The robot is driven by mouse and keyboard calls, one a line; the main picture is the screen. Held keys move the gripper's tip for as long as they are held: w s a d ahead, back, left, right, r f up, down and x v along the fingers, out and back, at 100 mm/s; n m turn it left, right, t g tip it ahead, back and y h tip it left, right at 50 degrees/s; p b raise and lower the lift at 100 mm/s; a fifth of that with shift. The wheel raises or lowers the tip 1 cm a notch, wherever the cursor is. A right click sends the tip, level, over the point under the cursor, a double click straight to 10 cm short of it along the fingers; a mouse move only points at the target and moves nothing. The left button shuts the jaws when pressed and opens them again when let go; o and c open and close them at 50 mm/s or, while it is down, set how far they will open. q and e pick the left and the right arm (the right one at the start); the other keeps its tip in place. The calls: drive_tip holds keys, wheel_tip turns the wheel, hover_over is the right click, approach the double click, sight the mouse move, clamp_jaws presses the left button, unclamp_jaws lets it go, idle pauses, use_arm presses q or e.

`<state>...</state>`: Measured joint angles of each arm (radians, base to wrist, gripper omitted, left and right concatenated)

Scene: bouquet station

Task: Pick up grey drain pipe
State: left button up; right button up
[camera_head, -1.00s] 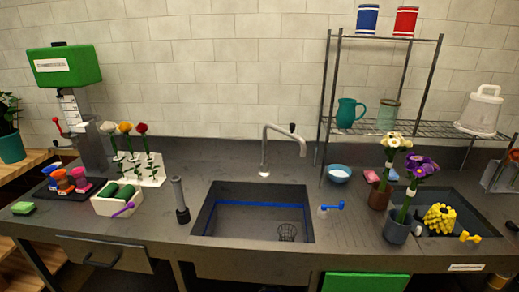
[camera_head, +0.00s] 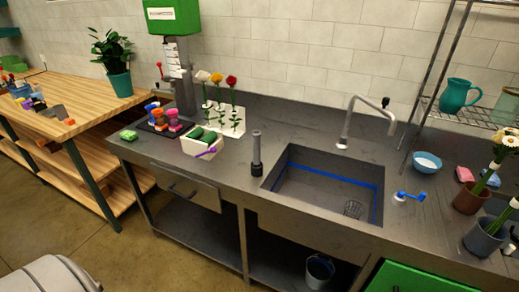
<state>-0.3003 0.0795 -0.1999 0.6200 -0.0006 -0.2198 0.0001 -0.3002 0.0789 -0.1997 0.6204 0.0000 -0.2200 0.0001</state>
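The grey drain pipe (camera_head: 257,155) stands upright on the steel counter, just left of the sink. It is a slim grey tube with a darker, wider collar near its foot. Nothing touches it in this view. Neither of my grippers is in view.
The sink (camera_head: 325,184) lies right of the pipe, with a faucet (camera_head: 351,120) behind it. A white box with green rolls (camera_head: 199,146) and a white flower rack (camera_head: 232,122) stand to the left. The counter (camera_head: 226,180) is bare around the pipe. A wooden table (camera_head: 80,107) is at the left.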

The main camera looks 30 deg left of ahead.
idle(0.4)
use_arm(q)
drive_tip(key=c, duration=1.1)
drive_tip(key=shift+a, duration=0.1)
